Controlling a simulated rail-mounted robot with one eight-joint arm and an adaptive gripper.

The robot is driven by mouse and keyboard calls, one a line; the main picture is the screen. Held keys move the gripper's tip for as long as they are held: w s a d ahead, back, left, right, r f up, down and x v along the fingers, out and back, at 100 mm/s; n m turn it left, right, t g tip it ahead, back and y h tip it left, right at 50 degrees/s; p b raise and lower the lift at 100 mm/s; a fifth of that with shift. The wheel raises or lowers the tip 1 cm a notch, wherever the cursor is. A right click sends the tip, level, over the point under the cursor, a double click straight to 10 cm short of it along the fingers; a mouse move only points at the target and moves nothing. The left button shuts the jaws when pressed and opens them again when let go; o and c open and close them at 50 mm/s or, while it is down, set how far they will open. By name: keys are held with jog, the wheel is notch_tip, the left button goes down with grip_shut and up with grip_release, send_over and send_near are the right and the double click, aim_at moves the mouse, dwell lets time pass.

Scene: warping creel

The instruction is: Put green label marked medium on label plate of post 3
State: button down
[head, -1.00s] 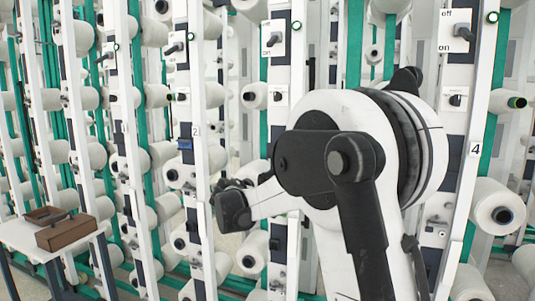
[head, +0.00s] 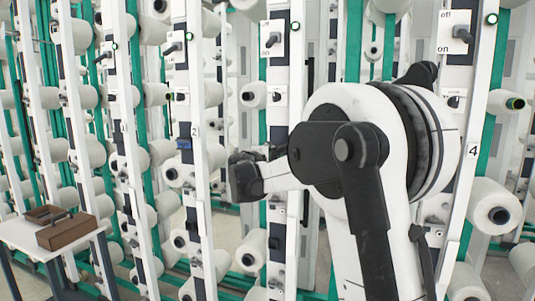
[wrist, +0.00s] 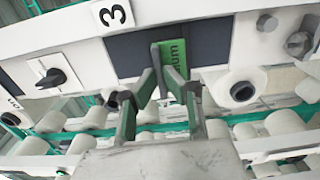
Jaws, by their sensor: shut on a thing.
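In the wrist view, a green label (wrist: 175,56) with dark lettering, partly readable as "...ium", is between the fingers of my gripper (wrist: 166,72). My gripper is shut on it. The label lies in front of the dark label plate (wrist: 130,56) of post 3 (wrist: 75,45), which carries a "3" number tag (wrist: 116,14). The fingers hide part of both.
A black rotary switch (wrist: 50,78) sits on post 3, left of the plate. A round dark-centred fitting (wrist: 241,90) and bolts are to its right. White yarn cones surround the posts. A brown box (head: 66,232) stands on a white table at left.

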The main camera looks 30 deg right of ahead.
jog(key=shift+w+d, duration=0.35)
jog(key=shift+w, duration=0.1)
jog(key=shift+w+d, duration=0.15)
jog(key=shift+d, duration=0.15)
jog(key=shift+x, duration=0.9)
dwell(1.2)
jog(key=c, duration=1.5)
grip_release()
jog(key=shift+c, duration=0.2)
jog(key=shift+a, duration=0.1)
jog(key=b+v, duration=0.1)
jog(key=v, duration=0.6)
